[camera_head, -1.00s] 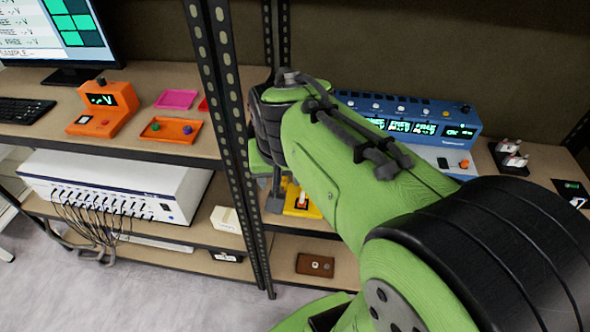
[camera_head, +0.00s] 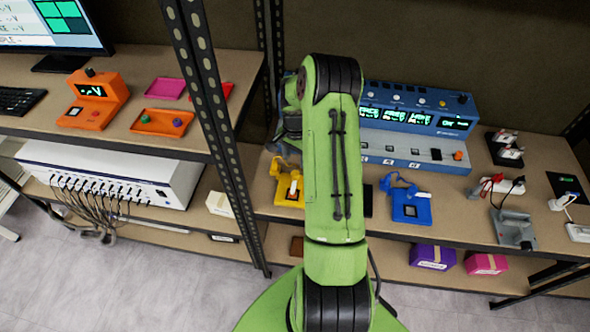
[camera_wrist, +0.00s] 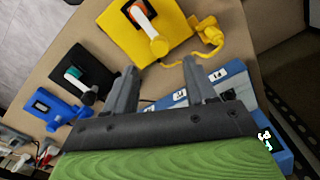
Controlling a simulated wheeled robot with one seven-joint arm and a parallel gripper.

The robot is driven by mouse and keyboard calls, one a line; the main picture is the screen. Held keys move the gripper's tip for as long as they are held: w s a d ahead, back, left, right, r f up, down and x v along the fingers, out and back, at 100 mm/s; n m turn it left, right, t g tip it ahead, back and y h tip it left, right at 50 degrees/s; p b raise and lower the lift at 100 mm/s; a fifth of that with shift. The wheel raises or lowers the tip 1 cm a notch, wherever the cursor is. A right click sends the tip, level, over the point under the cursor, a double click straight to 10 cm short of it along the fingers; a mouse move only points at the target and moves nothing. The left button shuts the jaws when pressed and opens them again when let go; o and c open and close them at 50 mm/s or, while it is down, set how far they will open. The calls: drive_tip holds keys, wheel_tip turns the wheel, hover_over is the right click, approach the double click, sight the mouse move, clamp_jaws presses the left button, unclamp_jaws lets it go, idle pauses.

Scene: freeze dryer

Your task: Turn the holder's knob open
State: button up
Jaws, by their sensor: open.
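A yellow holder (camera_wrist: 130,27) with an orange square and a white knob lever (camera_wrist: 152,37) lies at the top of the wrist view. It also shows in the head view (camera_head: 283,193), left of my arm and partly hidden by it. A black holder (camera_wrist: 87,93) with a teal square and a white lever lies to its left in the wrist view. My gripper (camera_wrist: 160,75) is open and empty, its two fingers apart, pointing toward the yellow holder. The fingers look clear of it, though the exact distance cannot be told. In the head view my arm hides the fingertips.
A blue device (camera_head: 411,206) stands right of my arm on the shelf. Behind is a long blue instrument (camera_head: 440,124) with displays. A grey device (camera_head: 515,228) with cables is at the right. A perforated metal post (camera_head: 205,95) rises close to my arm's left.

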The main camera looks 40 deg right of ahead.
sight(295, 173)
wheel_tip(295, 173, down, 7)
drive_tip(key=shift+a, duration=0.1)
drive_tip(key=shift+c, duration=0.5)
clamp_jaws()
